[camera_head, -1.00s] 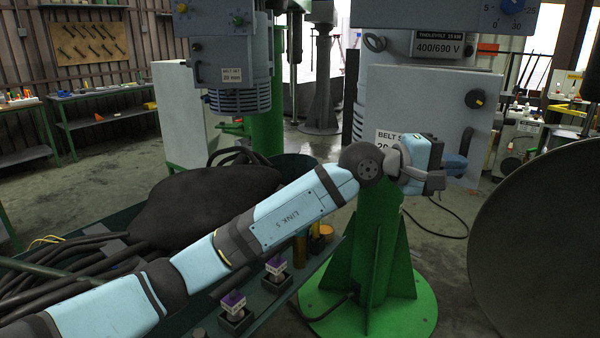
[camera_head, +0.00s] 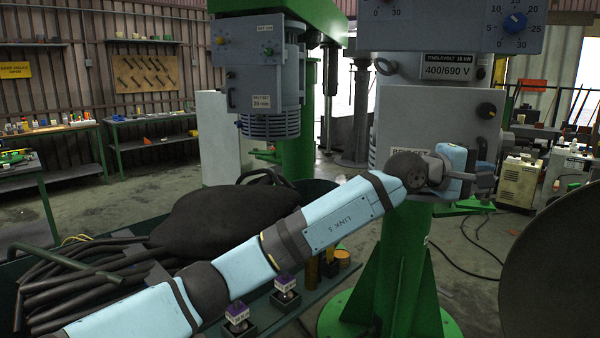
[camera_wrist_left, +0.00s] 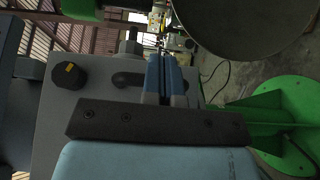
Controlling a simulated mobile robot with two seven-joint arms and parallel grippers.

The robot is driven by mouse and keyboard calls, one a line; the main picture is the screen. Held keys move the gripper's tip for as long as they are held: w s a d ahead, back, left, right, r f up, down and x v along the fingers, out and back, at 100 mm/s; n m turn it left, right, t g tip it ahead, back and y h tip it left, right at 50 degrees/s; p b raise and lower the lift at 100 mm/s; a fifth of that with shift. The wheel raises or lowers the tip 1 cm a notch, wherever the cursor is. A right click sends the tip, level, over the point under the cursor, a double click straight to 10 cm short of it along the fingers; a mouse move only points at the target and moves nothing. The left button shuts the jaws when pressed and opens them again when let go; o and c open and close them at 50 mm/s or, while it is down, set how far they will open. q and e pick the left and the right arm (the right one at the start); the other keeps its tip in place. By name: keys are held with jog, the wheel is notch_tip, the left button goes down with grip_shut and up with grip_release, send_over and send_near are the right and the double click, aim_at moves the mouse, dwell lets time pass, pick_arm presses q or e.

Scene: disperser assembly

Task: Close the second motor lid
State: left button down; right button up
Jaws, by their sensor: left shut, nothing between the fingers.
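The near motor's grey lid (camera_head: 440,115) is a box-like panel with a black knob and a "BELT SET" label partly hidden by my arm. It sits under the motor's "400/690 V" plate, and I cannot tell whether it is fully closed. My left gripper (camera_head: 490,172) is at the lid's lower right. In the left wrist view, my left gripper's fingers (camera_wrist_left: 167,68) are together and empty, beside the grey lid (camera_wrist_left: 95,100) with its yellow-marked black knob (camera_wrist_left: 68,76). I cannot tell whether they touch the lid. My right gripper is not in view.
A second grey motor unit (camera_head: 262,75) on a green column stands at the left. The near green column (camera_head: 408,270) stands below my wrist. A large dark round vessel (camera_head: 555,265) is at the right. Black hoses (camera_head: 80,285) and a dark covered bulk lie at front left.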

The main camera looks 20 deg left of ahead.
pick_arm(q)
jog(key=shift+w, duration=0.2)
jog(key=shift+w+r, duration=0.1)
dwell(0.5)
